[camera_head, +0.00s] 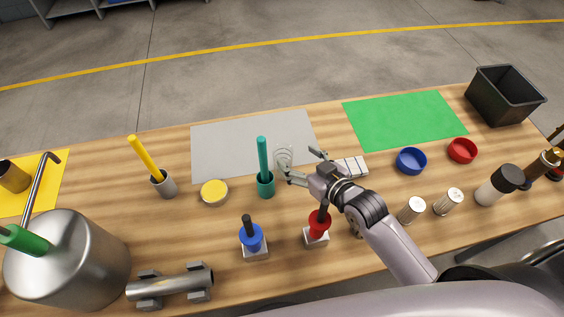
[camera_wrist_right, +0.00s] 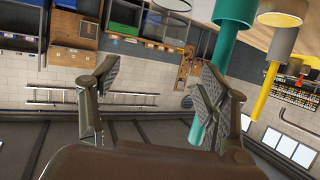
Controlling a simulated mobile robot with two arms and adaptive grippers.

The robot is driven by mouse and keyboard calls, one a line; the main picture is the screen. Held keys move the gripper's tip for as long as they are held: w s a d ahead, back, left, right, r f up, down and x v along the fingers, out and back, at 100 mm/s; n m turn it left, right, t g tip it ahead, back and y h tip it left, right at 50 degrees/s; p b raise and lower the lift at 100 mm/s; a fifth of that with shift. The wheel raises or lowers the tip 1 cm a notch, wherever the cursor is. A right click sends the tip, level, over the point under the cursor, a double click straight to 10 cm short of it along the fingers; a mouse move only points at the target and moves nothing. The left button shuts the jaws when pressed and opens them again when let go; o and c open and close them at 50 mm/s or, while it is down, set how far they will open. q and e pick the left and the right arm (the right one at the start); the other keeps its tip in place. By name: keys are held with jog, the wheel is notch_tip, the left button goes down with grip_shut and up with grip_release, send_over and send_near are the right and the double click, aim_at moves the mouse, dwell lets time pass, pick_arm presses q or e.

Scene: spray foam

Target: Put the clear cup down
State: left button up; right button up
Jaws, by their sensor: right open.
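The clear cup (camera_head: 283,156) stands on the grey mat (camera_head: 225,140), near its front right part. It is see-through, and its outline is faint. My right gripper (camera_head: 303,163) is open just right of the cup, with its fingers pointing toward it and apart from each other. In the right wrist view the two fingers (camera_wrist_right: 155,85) are spread with nothing between them. A thin round rim at the top of that view looks like the cup (camera_wrist_right: 172,5). I cannot tell whether a finger touches it. My left gripper is not in view.
A teal cup (camera_head: 266,187) with a teal stick stands close in front of the clear cup. A yellow-topped tin (camera_head: 214,193) and a grey cup (camera_head: 164,187) are left. A white block (camera_head: 350,167), blue bowl (camera_head: 411,165) and red bowl (camera_head: 462,151) are right. The green mat (camera_head: 400,120) is bare.

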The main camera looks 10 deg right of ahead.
aim_at(278, 148)
jog(key=shift+w+a+f+p, duration=0.2)
jog(key=shift+w+a+f, duration=0.3)
jog(key=shift+w+f, duration=0.5)
jog(key=shift+w+a+f+p, duration=0.25)
jog(key=shift+w+a+f, duration=0.4)
jog(key=shift+w, duration=0.65)
jog(key=shift+w+a+f+p, duration=0.2)
jog(key=shift+w+a+f, duration=0.15)
jog(key=shift+w+f, duration=0.7)
jog(key=shift+r, duration=0.15)
jog(key=shift+c, duration=0.3)
jog(key=shift+c, duration=0.6)
jog(key=c, duration=1.1)
jog(key=shift+r, duration=0.15)
